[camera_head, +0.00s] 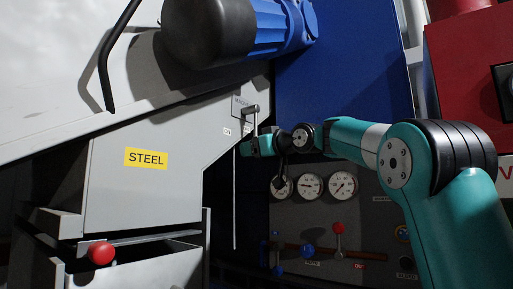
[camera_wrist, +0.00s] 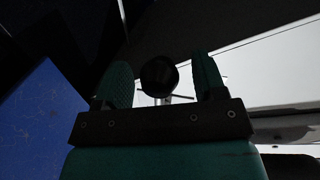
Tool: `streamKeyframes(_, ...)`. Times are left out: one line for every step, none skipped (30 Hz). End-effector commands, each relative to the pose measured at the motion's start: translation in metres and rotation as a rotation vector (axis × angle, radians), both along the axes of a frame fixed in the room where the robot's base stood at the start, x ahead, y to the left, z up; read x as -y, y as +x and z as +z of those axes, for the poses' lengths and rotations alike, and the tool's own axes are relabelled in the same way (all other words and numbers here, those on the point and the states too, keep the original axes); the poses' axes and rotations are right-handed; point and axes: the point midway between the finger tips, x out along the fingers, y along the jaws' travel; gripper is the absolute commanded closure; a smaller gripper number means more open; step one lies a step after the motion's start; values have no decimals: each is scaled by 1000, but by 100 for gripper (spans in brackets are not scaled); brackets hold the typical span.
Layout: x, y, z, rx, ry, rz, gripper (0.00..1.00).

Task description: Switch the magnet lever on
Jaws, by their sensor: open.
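The magnet lever (camera_head: 251,109) is a short grey handle on a small plate, on the grey housing's right end. My gripper (camera_head: 248,147) is just below the lever, by the housing's edge. In the wrist view a dark round knob (camera_wrist: 158,77), apparently the lever's end, shows between the two green fingers of my gripper (camera_wrist: 161,72). The fingers stand apart, with gaps at both sides of the knob. How deep the knob sits between them I cannot tell.
The grey housing bears a yellow STEEL label (camera_head: 146,157). A red knob (camera_head: 101,253) is at lower left. A panel with round gauges (camera_head: 312,186) and small levers is below my arm. A blue motor (camera_head: 285,27) overhangs above. A red cabinet (camera_head: 470,75) is at right.

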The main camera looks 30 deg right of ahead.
Motion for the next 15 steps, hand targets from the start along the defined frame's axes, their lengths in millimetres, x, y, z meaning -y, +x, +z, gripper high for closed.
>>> streamKeyframes(0,0,0,0,0,0,36)
streamKeyframes(0,0,0,0,0,0,36)
streamKeyframes(0,0,0,0,0,0,36)
streamKeyframes(0,0,0,0,0,0,43)
streamKeyframes(0,0,0,0,0,0,49)
streamKeyframes(0,0,0,0,0,0,59)
streamKeyframes(0,0,0,0,0,0,66)
streamKeyframes(0,0,0,0,0,0,72)
streamKeyframes(0,0,0,0,0,0,82)
streamKeyframes(0,0,0,0,0,0,88)
streamKeyframes(0,0,0,0,0,0,95)
streamKeyframes(0,0,0,0,0,0,100)
streamKeyframes(0,0,0,0,0,0,100)
streamKeyframes(0,-1,0,0,1,0,100)
streamKeyframes(0,-1,0,0,2,0,100)
